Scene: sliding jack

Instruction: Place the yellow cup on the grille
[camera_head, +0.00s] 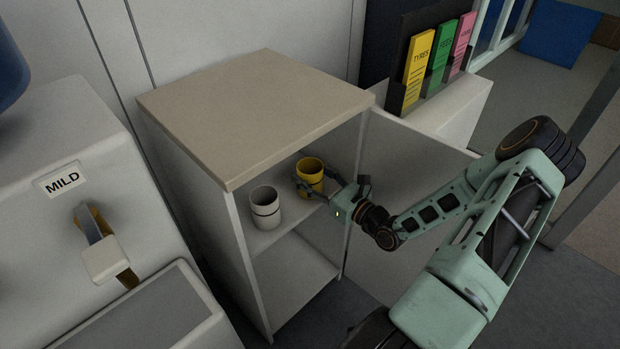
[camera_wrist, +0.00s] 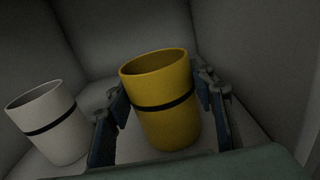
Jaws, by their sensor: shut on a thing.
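The yellow cup (camera_head: 310,173) stands upright on the upper shelf inside the open cabinet, with a dark band around it. My gripper (camera_head: 324,186) reaches into the cabinet from the right and is shut on the yellow cup. In the wrist view the yellow cup (camera_wrist: 163,100) sits between my two fingers, one on each side. The grille (camera_head: 160,318) appears to be the dark grey panel on top of the low front part of the white machine, at the lower left. It is partly cut off by the picture edge.
A white cup (camera_head: 265,207) with a dark band stands left of the yellow cup, close to my left finger in the wrist view. The cabinet (camera_head: 255,105) has a top above and an open door (camera_head: 405,185) at the right. The machine's MILD lever (camera_head: 101,252) overhangs the grille.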

